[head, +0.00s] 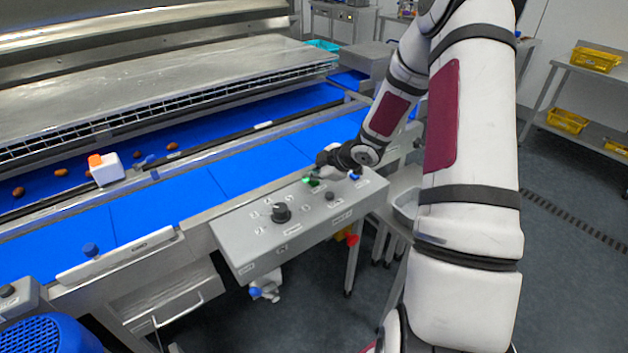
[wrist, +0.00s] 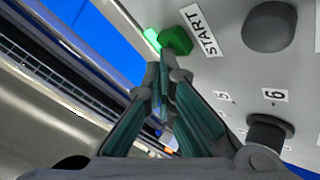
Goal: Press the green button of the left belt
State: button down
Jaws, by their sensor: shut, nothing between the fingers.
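The grey control panel (head: 262,244) stands at the front edge of the blue belts. Its green button (head: 308,181) sits near the panel's far edge, partly hidden by my gripper. In the wrist view the green button (wrist: 177,40) is beside the word START, with a second bright green piece (wrist: 152,38) just left of it. My gripper (wrist: 165,72) is shut and empty. Its fingertips lie just below the green button in the picture, very close to it; I cannot tell whether they touch. In the head view my gripper (head: 318,177) is over the panel's far part.
The panel also carries a black knob (head: 281,212), a dark grey button (head: 329,195) and a blue button (head: 355,177). A blue belt (head: 180,200) runs behind it, with several dates and a white-and-orange device (head: 105,168) beyond. Yellow crates (head: 596,59) stand on a rack at right.

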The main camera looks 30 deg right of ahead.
aim_at(313, 183)
jog(key=shift+r+p, duration=0.7)
jog(key=shift+r, duration=0.1)
notch_tip(313, 183, up, 4)
jog(key=p, duration=0.3)
jog(key=shift+s+f, duration=0.1)
jog(key=shift+s, duration=0.05)
jog(key=shift+r+p, duration=0.6)
